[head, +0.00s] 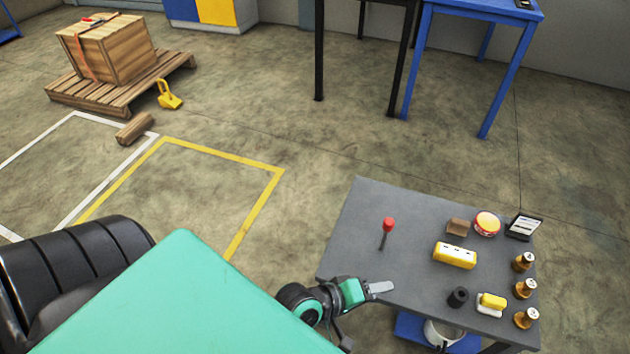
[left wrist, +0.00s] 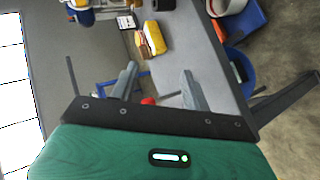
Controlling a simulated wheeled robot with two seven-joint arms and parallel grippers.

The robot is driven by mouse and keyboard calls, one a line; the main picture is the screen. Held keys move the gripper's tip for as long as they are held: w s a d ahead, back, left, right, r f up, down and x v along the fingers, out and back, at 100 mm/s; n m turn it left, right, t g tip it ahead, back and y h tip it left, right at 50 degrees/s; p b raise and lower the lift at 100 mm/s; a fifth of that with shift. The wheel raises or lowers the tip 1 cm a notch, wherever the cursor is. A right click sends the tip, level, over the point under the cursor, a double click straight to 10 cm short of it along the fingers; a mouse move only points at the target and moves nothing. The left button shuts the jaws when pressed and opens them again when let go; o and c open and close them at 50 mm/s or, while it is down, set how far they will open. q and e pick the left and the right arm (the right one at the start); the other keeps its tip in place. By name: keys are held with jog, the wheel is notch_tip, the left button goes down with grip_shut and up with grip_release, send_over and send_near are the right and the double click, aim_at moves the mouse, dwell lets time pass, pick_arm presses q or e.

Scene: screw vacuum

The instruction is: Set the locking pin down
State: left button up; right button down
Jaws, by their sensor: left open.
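The locking pin (head: 388,226), with a red head and a thin dark shank, is on the left part of the grey table (head: 350,215). My right gripper is not in view.
The table also holds a yellow block (head: 454,255), a brown block (head: 458,226), a red-and-yellow round tin (head: 487,223), a black cup (head: 458,297), a yellow-and-white item (head: 491,304) and several brass pieces (head: 524,289) at right. The table's middle around the pin is clear.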

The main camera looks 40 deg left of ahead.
pick_arm(q)
jog(key=s+a+m+g+y, duration=0.5)
jog(key=s+a+m, duration=0.3)
jog(key=s+m, duration=0.2)
jog(key=shift+s+r+m, duration=0.15)
jog(key=shift+m, duration=0.85)
jog(key=shift+a, duration=0.1)
